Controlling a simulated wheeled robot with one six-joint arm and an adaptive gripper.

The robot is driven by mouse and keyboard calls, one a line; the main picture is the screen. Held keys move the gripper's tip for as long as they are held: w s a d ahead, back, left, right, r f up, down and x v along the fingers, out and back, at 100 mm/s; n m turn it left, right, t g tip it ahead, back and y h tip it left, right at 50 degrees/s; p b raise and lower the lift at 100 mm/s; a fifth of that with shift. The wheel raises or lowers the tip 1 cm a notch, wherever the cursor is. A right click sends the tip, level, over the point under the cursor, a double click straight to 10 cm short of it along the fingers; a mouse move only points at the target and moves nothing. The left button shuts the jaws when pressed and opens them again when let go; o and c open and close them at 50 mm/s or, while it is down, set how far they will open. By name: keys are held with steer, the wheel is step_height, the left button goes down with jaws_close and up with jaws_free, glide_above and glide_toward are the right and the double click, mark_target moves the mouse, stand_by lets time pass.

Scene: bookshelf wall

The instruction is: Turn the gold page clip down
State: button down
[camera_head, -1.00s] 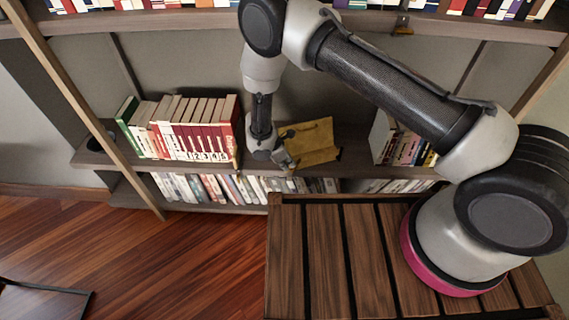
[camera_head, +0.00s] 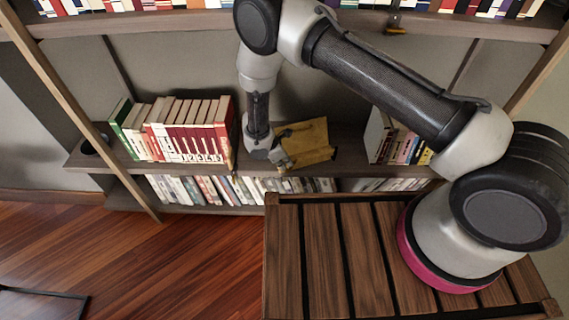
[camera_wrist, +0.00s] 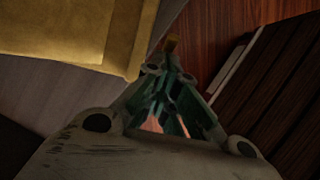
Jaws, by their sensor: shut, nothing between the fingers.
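A gold-coloured, board-like piece (camera_head: 308,140) stands tilted on the middle shelf; it fills the upper left of the wrist view (camera_wrist: 60,28), with a darker gold edge strip. My gripper (camera_head: 284,160) is shut and empty, low at the left front edge of the board. In the wrist view its fingers (camera_wrist: 165,62) come together beside the board's edge; I cannot tell whether they touch the small piece.
Red and white numbered books (camera_head: 190,135) stand left of my gripper. More books (camera_head: 400,140) stand to the right. A lower shelf holds a row of books (camera_head: 215,189). A slatted wooden top (camera_head: 335,255) lies in front. A small gold fitting (camera_head: 396,30) hangs under the upper shelf.

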mark_target(295, 161)
steer(key=shift+w+d, duration=0.15)
steer(key=shift+d, duration=0.2)
steer(key=shift+w+d+g+y, duration=0.2)
steer(key=shift+d+g+y, duration=0.1)
steer(key=shift+d+y, duration=0.5)
steer(key=shift+w+d+f+g+y, duration=0.1)
steer(key=shift+w+d+g+y, duration=0.1)
steer(key=shift+y, duration=0.35)
steer(key=shift+w+d+f+g+y, duration=0.1)
steer(key=shift+d+y, duration=0.1)
steer(key=shift+y, duration=0.35)
steer(key=shift+d+y, duration=0.3)
steer(key=shift+y, duration=0.5)
steer(key=shift+g+y, duration=0.3)
steer(key=shift+g, duration=0.1)
steer(key=shift+w+d+f, duration=0.15)
steer(key=shift+d+f, duration=0.3)
steer(key=shift+d, duration=0.05)
steer(key=shift+w+d+f, duration=0.15)
steer(key=shift+d+f, duration=0.25)
steer(key=shift+d, duration=0.1)
steer(key=shift+d+f, duration=0.1)
